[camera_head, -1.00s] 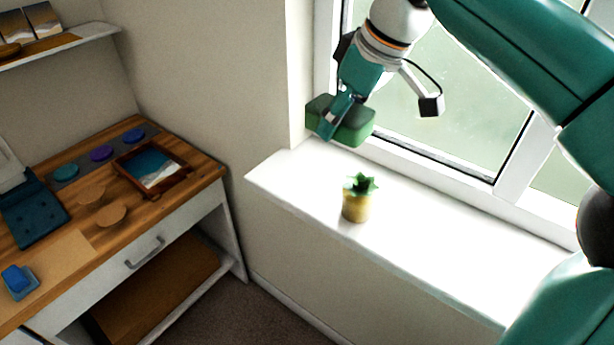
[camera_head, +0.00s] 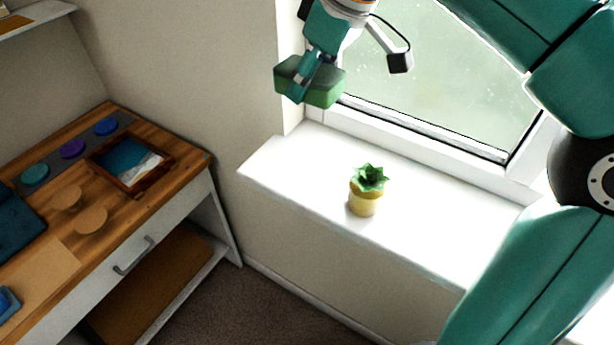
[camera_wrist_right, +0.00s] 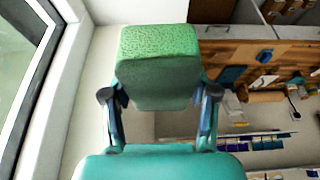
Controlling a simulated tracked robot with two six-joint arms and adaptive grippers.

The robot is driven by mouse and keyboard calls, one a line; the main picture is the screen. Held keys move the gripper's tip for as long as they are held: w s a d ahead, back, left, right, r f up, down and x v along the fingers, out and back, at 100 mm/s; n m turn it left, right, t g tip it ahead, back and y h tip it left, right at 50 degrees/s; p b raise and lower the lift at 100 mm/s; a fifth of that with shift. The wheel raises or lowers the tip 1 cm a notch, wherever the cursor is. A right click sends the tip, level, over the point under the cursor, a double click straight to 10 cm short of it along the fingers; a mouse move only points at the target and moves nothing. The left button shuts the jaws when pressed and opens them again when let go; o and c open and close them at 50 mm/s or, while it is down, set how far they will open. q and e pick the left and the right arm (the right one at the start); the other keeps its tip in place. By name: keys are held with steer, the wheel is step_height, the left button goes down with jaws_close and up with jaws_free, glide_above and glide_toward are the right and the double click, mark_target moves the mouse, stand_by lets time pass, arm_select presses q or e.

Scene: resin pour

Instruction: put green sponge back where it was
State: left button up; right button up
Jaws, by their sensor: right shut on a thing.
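The green sponge (camera_head: 325,86) is a block held in my right gripper (camera_head: 303,82), in front of the window's left side and above the white sill. In the right wrist view the sponge (camera_wrist_right: 158,65) sits between the two fingers of the right gripper (camera_wrist_right: 160,100), which are shut on it. The fingers cover part of the sponge in the head view. My left gripper is not in view.
A small potted succulent (camera_head: 366,190) stands on the white sill (camera_head: 300,165), with bare sill around it. A wooden-topped desk (camera_head: 130,210) at left carries coloured discs, a framed picture (camera_head: 130,160) and round coasters. The window (camera_head: 450,80) is behind the arm.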

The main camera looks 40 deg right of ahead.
arm_select(q)
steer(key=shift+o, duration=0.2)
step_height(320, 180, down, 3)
steer(key=b, duration=0.2)
steer(key=shift+b, duration=0.4)
arm_select(e)
glide_above(305, 177)
steer(key=s, duration=0.1)
steer(key=f, duration=1.5)
steer(key=shift+d+f, duration=0.15)
steer(key=shift+d, duration=0.1)
steer(key=shift+f, duration=2.3)
arm_select(q)
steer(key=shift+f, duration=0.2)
steer(key=shift+b, duration=0.3)
arm_select(e)
steer(key=o, duration=0.6)
steer(key=shift+f, duration=0.1)
steer(key=shift+c, duration=0.2)
steer(key=o, duration=0.5)
steer(key=shift+c, duration=0.2)
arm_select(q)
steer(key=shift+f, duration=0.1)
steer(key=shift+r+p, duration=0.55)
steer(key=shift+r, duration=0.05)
arm_select(e)
steer(key=v, duration=1.2)
